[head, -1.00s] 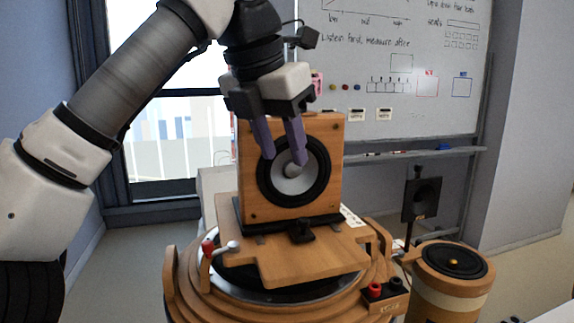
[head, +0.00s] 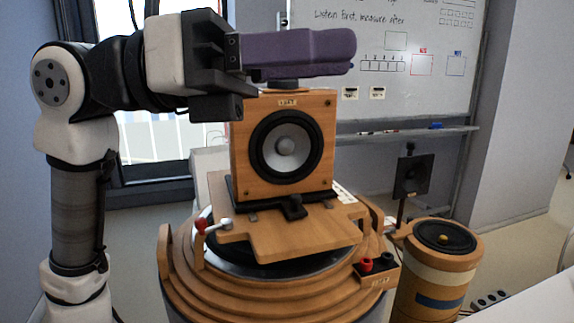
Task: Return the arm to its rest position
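My gripper (head: 352,52) is in the head view at the top, above the wooden speaker box. Its purple fingers point right and are seen from the side, one largely hiding the other, so the gap between them cannot be judged. No object shows at the fingertips. My arm (head: 80,205) rises at the left and bends over to the right at the top. The speaker box (head: 318,110), with a grey and black cone, stands upright on the round wooden turntable stand (head: 190,285). The fingers hide part of the space above the box.
A red-tipped lever (head: 202,226) and red and black terminals (head: 366,265) sit on the stand. A round wooden speaker (head: 440,260) and a small black panel on a post (head: 411,178) stand to the right. A whiteboard (head: 430,100) is behind. A white surface (head: 545,303) lies at lower right.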

